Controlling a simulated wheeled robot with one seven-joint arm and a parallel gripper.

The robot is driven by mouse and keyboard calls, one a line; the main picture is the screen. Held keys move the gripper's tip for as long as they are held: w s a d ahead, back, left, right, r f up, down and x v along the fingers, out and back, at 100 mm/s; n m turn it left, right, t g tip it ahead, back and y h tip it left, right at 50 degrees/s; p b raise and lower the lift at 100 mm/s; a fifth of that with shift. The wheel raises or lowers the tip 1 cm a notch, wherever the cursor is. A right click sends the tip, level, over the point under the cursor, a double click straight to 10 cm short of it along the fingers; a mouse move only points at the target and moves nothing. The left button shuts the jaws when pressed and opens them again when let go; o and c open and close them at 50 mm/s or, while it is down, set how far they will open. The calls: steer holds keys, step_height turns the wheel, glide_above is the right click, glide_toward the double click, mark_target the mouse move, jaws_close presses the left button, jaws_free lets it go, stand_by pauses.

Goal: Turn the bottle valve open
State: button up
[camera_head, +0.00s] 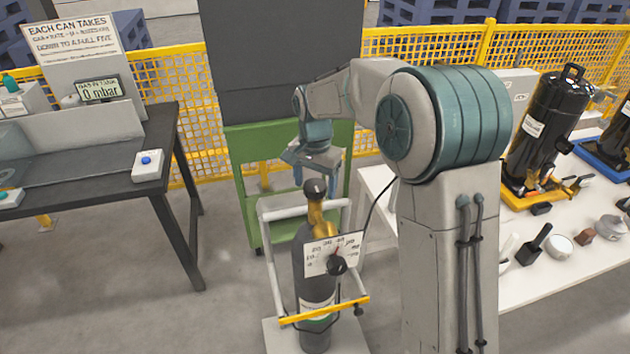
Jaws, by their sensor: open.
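The gas bottle (309,265) is dark grey and stands upright in a white frame on a small trolley. On its top is a brass valve (317,213) with a dark round knob (314,188). My gripper (312,170) is open and empty, above the bottle's top knob in the picture. Its fingertips are small here, and I cannot tell the exact gap to the knob.
A yellow bar (324,312) crosses the bottle's front. A green cart (240,195) stands behind. At left, a black table (95,165) carries a display reading 0 mbar (100,90) and a blue-button box (147,165). At right, a white table (535,283) holds black compressors (545,130).

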steer(key=c, duration=1)
